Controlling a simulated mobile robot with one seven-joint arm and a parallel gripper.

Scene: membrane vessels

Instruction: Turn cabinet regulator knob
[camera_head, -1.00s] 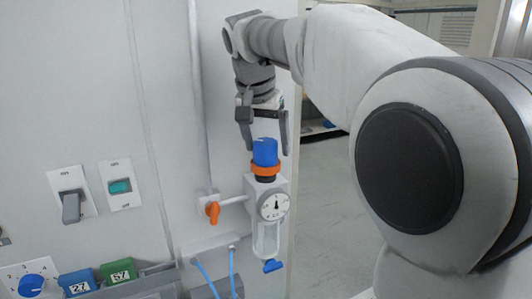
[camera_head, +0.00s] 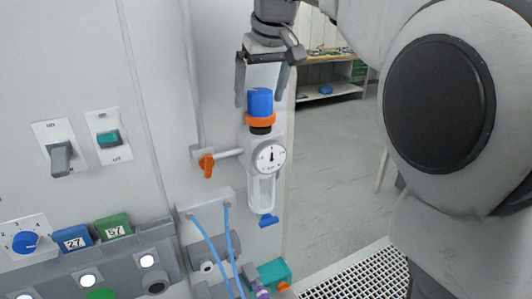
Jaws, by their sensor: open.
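The regulator knob (camera_head: 260,102) is a blue cylinder on top of the regulator, upright above an orange ring (camera_head: 260,120). Below it are a round dial gauge (camera_head: 269,157) and a clear bowl (camera_head: 261,192) with a small blue piece at its bottom. My gripper (camera_head: 262,92) points down from above and is open. One finger is left of the knob and the other is right of it, with visible gaps. The fingertips are near the height of the knob's upper part. I cannot tell whether the fingers are level with the knob in depth.
An orange valve handle (camera_head: 207,166) is left of the regulator on a pipe. Switches (camera_head: 60,157), another blue knob (camera_head: 26,241) and blue hoses (camera_head: 229,245) are on the cabinet. Open floor (camera_head: 335,170) lies right of the cabinet edge, with a bench (camera_head: 330,85) behind.

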